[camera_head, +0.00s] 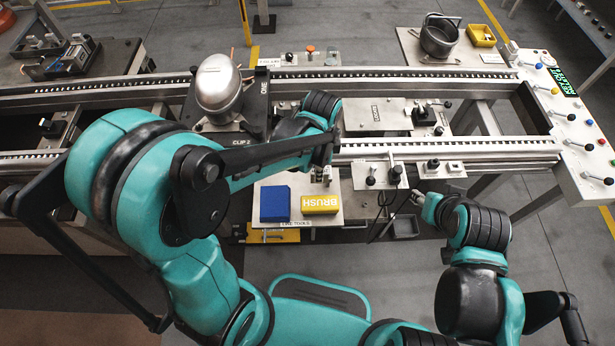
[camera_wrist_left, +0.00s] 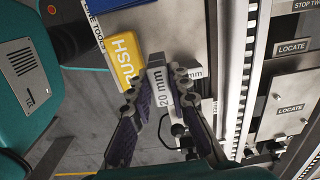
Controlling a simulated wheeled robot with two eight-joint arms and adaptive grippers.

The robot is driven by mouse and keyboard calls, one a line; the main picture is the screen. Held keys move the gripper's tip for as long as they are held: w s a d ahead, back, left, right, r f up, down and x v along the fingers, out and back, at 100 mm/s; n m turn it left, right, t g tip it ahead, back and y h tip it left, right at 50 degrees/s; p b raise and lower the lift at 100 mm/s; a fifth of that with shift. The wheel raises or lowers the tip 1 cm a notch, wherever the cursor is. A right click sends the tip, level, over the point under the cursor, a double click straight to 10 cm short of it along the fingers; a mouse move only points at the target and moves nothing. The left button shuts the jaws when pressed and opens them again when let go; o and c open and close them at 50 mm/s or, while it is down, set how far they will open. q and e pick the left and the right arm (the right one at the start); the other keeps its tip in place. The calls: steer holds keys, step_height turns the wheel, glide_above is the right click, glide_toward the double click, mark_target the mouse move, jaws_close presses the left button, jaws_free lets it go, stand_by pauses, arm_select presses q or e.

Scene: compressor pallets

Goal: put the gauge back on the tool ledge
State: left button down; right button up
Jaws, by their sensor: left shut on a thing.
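My left gripper (camera_wrist_left: 165,76) is shut on the gauge (camera_wrist_left: 161,98), a pale block marked "20 mm", in the left wrist view. In the head view this gripper (camera_head: 326,168) hangs near the back right edge of the tool ledge (camera_head: 295,180); its fingers and the gauge are mostly hidden there. The ledge is a pale plate labelled "LINE TOOLS". It carries a blue block (camera_head: 275,204) and a yellow brush block (camera_head: 319,204). Another "mm" label (camera_wrist_left: 195,72) shows just beyond the gauge. My right gripper (camera_head: 412,200) is low at the right; its jaws are unclear.
A conveyor rail (camera_head: 450,149) runs behind the ledge. A grey compressor (camera_head: 218,84) stands on a pallet at the left. A control panel (camera_head: 585,130) is at the far right.

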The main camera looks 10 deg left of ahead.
arm_select(q)
steer(key=w+a+f, duration=0.1)
steer(key=w+a+f+b, duration=0.1)
steer(key=a, duration=0.1)
steer(key=w+a+f, duration=0.1)
steer(key=a, duration=0.1)
steer(key=shift+f, duration=0.35)
steer(key=shift+s+f+b, duration=0.1)
steer(key=shift+f+b, duration=1.05)
steer(key=shift+f, duration=0.7)
steer(key=shift+f, duration=0.2)
steer(key=c, duration=1.4)
jaws_free()
steer(key=shift+r, duration=0.1)
